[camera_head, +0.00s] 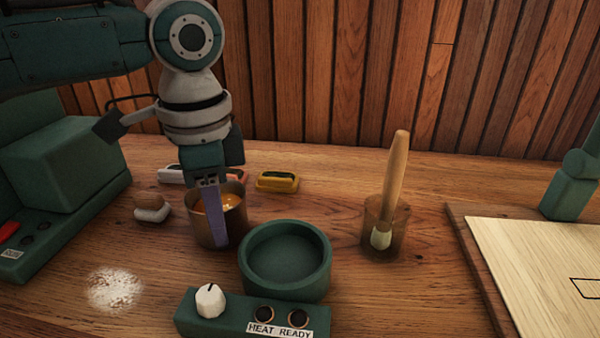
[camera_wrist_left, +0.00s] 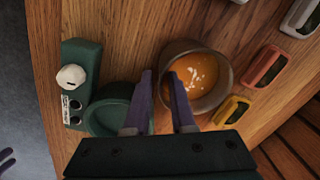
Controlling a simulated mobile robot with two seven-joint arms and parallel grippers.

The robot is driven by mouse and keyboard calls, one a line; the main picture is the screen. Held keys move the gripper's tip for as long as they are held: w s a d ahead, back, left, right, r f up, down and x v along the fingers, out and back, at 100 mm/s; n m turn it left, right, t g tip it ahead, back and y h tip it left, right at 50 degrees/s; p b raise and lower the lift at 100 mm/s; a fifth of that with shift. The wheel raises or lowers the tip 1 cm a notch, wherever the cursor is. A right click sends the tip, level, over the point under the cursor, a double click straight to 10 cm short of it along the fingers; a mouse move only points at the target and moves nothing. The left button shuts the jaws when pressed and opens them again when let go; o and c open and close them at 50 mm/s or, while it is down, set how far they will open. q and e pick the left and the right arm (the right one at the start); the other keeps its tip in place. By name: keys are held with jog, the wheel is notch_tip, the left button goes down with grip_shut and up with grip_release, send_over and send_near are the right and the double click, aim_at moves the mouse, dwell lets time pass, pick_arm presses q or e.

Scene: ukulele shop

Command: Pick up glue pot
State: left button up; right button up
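The glue pot is a brown round cup (camera_head: 235,232) of orange glue, upright on the wooden bench left of centre. It also shows in the left wrist view (camera_wrist_left: 222,66), with pale flecks on the glue. My left gripper (camera_head: 216,240) points down at the pot, one purple finger in front of its near wall. In the left wrist view the two fingers (camera_wrist_left: 160,78) are apart, one outside the pot and one over its rim, with the near wall between them. Whether they touch the wall I cannot tell.
A green round dish (camera_head: 285,285) with a HEAT READY control box (camera_head: 232,318) stands close to the right. A glass with a wooden-handled brush (camera_head: 396,170) is farther right. A yellow block (camera_head: 278,181) lies behind. A pale board (camera_head: 530,262) lies at right.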

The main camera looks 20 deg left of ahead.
pick_arm(q)
grip_shut()
dwell(1.1)
